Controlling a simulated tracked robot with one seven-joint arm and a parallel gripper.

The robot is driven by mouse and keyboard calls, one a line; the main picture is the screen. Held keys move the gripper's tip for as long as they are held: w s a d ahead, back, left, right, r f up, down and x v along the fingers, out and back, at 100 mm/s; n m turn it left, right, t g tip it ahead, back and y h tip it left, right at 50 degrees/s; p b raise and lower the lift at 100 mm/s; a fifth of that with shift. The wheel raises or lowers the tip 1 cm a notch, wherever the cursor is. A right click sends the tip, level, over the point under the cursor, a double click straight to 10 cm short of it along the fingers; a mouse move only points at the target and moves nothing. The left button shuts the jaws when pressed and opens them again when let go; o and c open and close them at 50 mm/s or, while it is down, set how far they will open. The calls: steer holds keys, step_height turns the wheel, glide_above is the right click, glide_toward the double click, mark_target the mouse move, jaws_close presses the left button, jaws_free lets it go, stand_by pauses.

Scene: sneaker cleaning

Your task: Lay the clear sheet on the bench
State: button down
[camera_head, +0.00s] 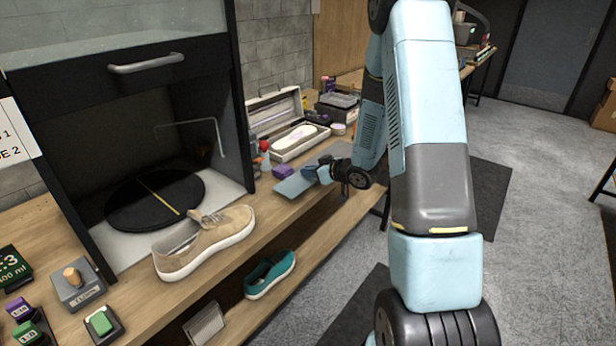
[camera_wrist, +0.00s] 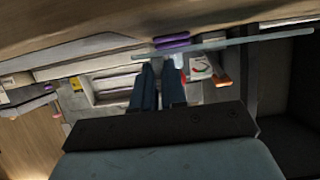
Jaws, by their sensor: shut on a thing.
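The clear sheet (camera_head: 294,185) is a thin, bluish, see-through pane at the bench's front edge, right of the tan sneaker. My gripper (camera_head: 322,174) is shut on its right side. In the wrist view the sheet (camera_wrist: 250,40) shows nearly edge-on as a pale strip across the fingertips (camera_wrist: 160,66). The wooden bench (camera_head: 262,212) runs below and behind it. I cannot tell whether the sheet touches the bench top.
The tan sneaker (camera_head: 208,240) stands on the bench before the dark booth (camera_head: 120,130). A purple block (camera_head: 283,172), a spray bottle (camera_head: 264,155) and an open case (camera_head: 305,137) are close behind the sheet. A teal shoe (camera_head: 270,274) sits on the lower shelf.

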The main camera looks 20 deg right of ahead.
steer(key=shift+s+a+f, duration=0.1)
steer(key=shift+a+f, duration=0.05)
steer(key=shift+f, duration=0.8)
steer(key=shift+a, duration=0.2)
steer(key=shift+f, duration=0.1)
steer(key=c, duration=1.1)
jaws_free()
